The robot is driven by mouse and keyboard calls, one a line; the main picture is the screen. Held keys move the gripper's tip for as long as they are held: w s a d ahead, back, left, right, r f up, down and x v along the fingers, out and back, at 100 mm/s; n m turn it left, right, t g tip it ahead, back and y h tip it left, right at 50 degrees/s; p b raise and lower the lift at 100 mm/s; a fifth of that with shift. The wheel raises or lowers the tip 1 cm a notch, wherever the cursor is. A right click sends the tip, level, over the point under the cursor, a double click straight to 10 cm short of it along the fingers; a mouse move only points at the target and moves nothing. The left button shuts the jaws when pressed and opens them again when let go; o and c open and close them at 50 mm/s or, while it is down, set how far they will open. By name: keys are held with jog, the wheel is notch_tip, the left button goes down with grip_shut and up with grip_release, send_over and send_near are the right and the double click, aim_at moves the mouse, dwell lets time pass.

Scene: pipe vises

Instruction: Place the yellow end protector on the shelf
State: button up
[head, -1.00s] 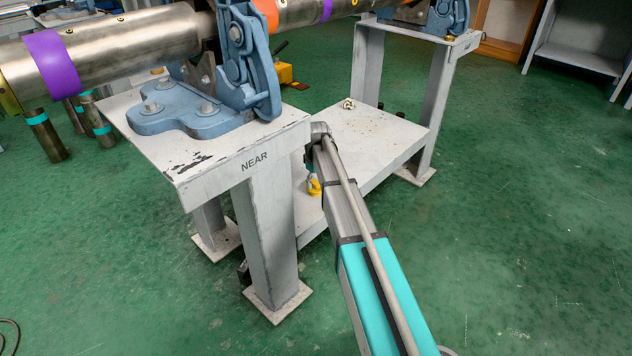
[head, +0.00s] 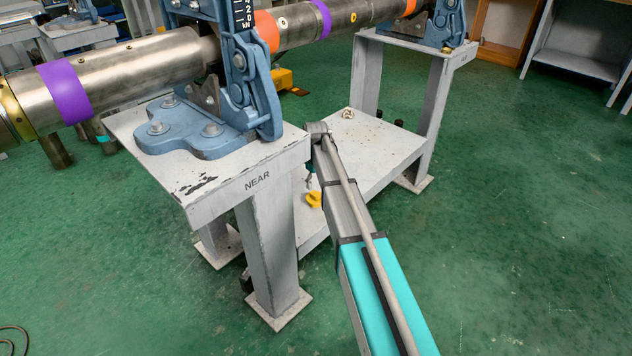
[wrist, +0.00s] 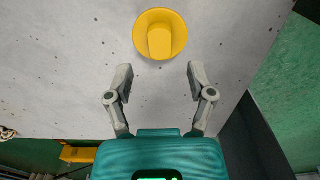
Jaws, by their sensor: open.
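The yellow end protector (wrist: 160,35) rests on the light grey shelf (wrist: 60,75) in the wrist view, its round flange and raised middle facing the camera. In the head view the yellow end protector (head: 314,199) sits on the shelf (head: 378,150) just beside the near leg, partly hidden by my arm. My gripper (wrist: 159,70) is open and empty, its two fingers spread just short of the protector and apart from it. In the head view my gripper (head: 309,180) is mostly hidden behind my arm, just above the protector.
A small pale object (head: 348,114) lies farther back on the shelf. Green floor to the right is free.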

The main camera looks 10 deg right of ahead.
aim_at(315, 193)
notch_tip(315, 193, up, 7)
jog(key=p, duration=0.6)
dwell(1.9)
